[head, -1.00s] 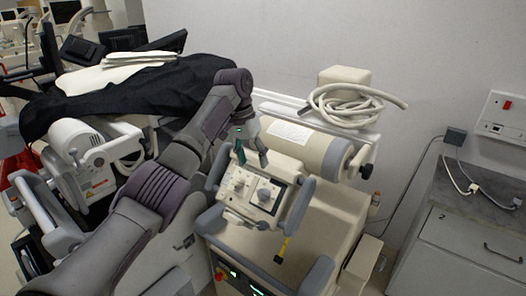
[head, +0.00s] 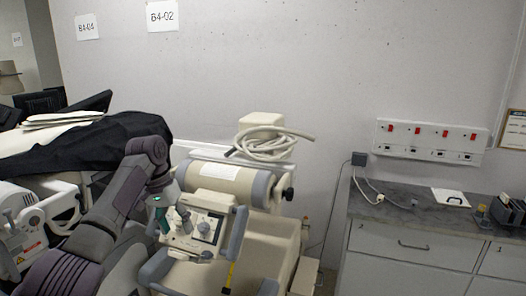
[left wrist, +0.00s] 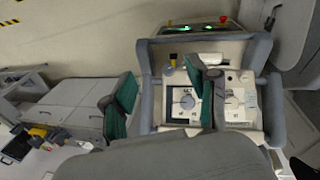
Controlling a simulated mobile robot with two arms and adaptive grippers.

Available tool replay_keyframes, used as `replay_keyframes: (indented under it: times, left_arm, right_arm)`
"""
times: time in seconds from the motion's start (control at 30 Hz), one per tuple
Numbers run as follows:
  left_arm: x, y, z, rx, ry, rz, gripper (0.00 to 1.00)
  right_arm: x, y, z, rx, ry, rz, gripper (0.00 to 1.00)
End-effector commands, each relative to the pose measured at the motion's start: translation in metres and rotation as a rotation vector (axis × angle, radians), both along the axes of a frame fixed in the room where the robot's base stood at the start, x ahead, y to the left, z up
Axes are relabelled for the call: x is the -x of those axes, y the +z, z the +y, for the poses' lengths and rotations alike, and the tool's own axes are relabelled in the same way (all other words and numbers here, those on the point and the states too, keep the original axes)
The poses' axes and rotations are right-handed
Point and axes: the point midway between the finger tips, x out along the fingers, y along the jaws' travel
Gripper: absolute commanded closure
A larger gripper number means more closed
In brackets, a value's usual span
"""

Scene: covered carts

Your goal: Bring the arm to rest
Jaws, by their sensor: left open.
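My left arm (head: 110,215) comes in from the left and bends at a purple-grey elbow. My left gripper (head: 172,216) is open and empty, its green-padded fingers in front of the upper left part of a cream control panel (head: 203,230). In the left wrist view the two fingers of my gripper (left wrist: 163,98) stand wide apart, with one in front of the panel with dials (left wrist: 238,98) and the other beside the panel's frame. I cannot tell whether a finger touches it. My right gripper is not in view.
A cream cylinder (head: 225,183) and a coiled hose (head: 265,144) lie behind the panel. A black cover (head: 85,148) drapes a cart at left. A grey counter (head: 420,212) with drawers stands at right, below a wall socket strip (head: 430,142).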

Motion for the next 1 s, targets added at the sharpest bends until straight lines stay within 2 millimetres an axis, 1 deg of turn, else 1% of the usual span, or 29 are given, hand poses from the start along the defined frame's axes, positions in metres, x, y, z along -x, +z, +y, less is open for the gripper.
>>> replay_keyframes:
  times: [0.03, 0.1, 0.27, 0.37, 0.47, 0.5, 0.57, 0.67, 0.77, 0.8, 0.87, 0.9, 0.97, 1.0]
  left_arm:
    - [0.0, -0.011, 0.0, 0.0, 0.004, 0.003, 0.41]
    - [-0.001, -0.021, 0.0, 0.0, 0.009, 0.003, 0.41]
    - [-0.003, -0.049, 0.0, -0.003, 0.021, 0.0, 0.41]
    - [-0.003, -0.072, -0.001, -0.004, 0.032, 0.0, 0.41]
    - [-0.003, -0.1, 0.0, -0.009, 0.043, -0.001, 0.41]
    - [-0.002, -0.115, 0.0, -0.011, 0.049, 0.0, 0.41]
    - [0.0, -0.137, 0.0, -0.013, 0.057, -0.001, 0.41]
    - [0.005, -0.179, 0.0, -0.021, 0.073, -0.002, 0.41]
    - [0.017, -0.235, 0.002, -0.034, 0.091, -0.002, 0.41]
    - [0.024, -0.262, 0.003, -0.041, 0.098, -0.003, 0.41]
    - [0.038, -0.306, 0.005, -0.053, 0.109, -0.005, 0.41]
    - [0.049, -0.335, 0.006, -0.063, 0.115, -0.007, 0.41]
    - [0.067, -0.377, 0.007, -0.076, 0.122, -0.012, 0.41]
    - [0.081, -0.404, 0.008, -0.084, 0.126, -0.014, 0.41]
  right_arm:
    - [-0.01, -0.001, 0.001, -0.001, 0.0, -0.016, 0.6]
    - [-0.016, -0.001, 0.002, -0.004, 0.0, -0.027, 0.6]
    - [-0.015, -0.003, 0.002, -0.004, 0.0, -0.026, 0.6]
    - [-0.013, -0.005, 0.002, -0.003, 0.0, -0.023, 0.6]
    - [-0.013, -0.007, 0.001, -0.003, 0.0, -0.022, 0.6]
    - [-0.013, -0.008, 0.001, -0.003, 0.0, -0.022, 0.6]
    - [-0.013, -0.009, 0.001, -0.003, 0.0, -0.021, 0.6]
    - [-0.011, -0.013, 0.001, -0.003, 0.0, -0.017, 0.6]
    - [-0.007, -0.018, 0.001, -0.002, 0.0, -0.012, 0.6]
    - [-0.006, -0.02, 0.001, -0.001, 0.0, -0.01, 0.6]
    - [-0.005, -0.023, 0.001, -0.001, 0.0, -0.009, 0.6]
    - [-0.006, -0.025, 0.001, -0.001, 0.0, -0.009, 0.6]
    - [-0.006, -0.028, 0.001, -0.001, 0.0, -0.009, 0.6]
    - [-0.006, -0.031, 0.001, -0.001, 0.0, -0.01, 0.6]
